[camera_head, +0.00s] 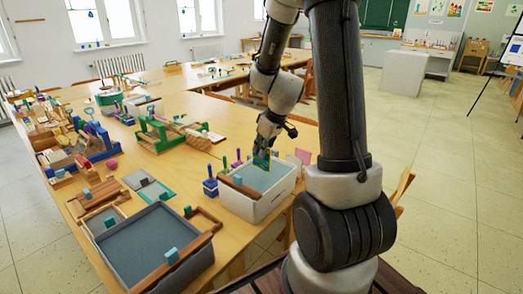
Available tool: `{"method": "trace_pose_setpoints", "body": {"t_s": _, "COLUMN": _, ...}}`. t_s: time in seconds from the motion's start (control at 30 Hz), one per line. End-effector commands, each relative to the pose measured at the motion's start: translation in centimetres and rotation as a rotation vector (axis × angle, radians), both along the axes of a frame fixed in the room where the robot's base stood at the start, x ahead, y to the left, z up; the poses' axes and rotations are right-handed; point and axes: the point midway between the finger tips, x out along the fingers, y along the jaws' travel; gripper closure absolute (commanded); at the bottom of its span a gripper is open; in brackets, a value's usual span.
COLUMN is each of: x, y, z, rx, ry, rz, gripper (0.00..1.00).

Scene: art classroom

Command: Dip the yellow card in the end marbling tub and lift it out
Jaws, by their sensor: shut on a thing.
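The gripper points down over the far part of a white-walled marbling tub (254,209) with grey-blue liquid. The card is upright; whether its lower edge touches the liquid is too small to tell. A second, larger tub (196,267) with grey walls and dark liquid stands at the near left, by the near end of the table.
Blue holders with coloured sticks (210,186) stand left of the white tub. Green and blue wooden presses (152,132) and frames crowd the table (185,103).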

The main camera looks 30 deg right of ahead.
Motion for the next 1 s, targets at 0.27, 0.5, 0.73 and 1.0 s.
{"method": "trace_pose_setpoints", "body": {"t_s": 0.27, "x": 0.0, "y": 0.0, "z": 2.5, "rx": -0.001, "ry": -0.003, "rz": 0.002, "gripper": 1.0}}
{"method": "trace_pose_setpoints", "body": {"t_s": 0.5, "x": 0.1, "y": 0.0, "z": 4.5, "rx": -0.001, "ry": -0.002, "rz": 0.001, "gripper": 1.0}}
{"method": "trace_pose_setpoints", "body": {"t_s": 0.73, "x": 0.0, "y": 0.0, "z": 5.2, "rx": 0.0, "ry": 0.0, "rz": 0.001, "gripper": 1.0}}
{"method": "trace_pose_setpoints", "body": {"t_s": 1.0, "x": 0.0, "y": 0.0, "z": 5.2, "rx": 0.0, "ry": 0.0, "rz": 0.001, "gripper": 1.0}}
